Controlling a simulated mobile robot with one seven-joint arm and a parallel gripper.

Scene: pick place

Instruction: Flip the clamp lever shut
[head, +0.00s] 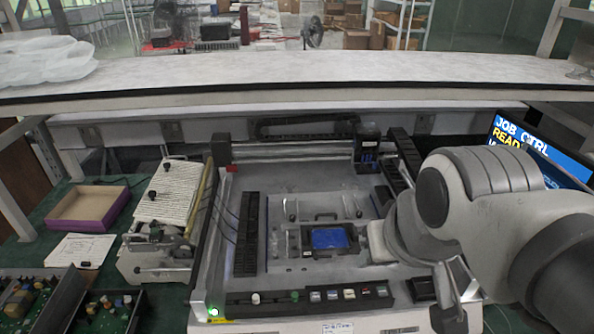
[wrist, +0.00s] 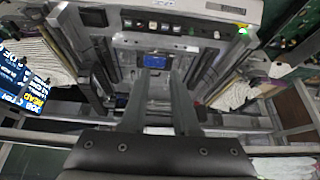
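A blue board (head: 328,238) lies in a black frame in the middle of the machine bed. Behind it, a black U-shaped handle (head: 325,215) and two small metal levers, one on the left (head: 291,210) and one on the right (head: 358,206), stand on the grey plate. I cannot tell for sure which is the clamp lever or how it is set. My gripper (wrist: 162,76) shows in the wrist view with two grey fingers apart and nothing between them. In the head view my arm reaches in from the right and hides part of the bed.
A black ribbed cable track (head: 246,235) runs along the bed's left. A front panel with buttons (head: 348,294) lies nearest. A lit screen (head: 548,150) stands at the right. A purple-sided box (head: 88,222) sits on the left bench. A long shelf (head: 300,75) crosses behind.

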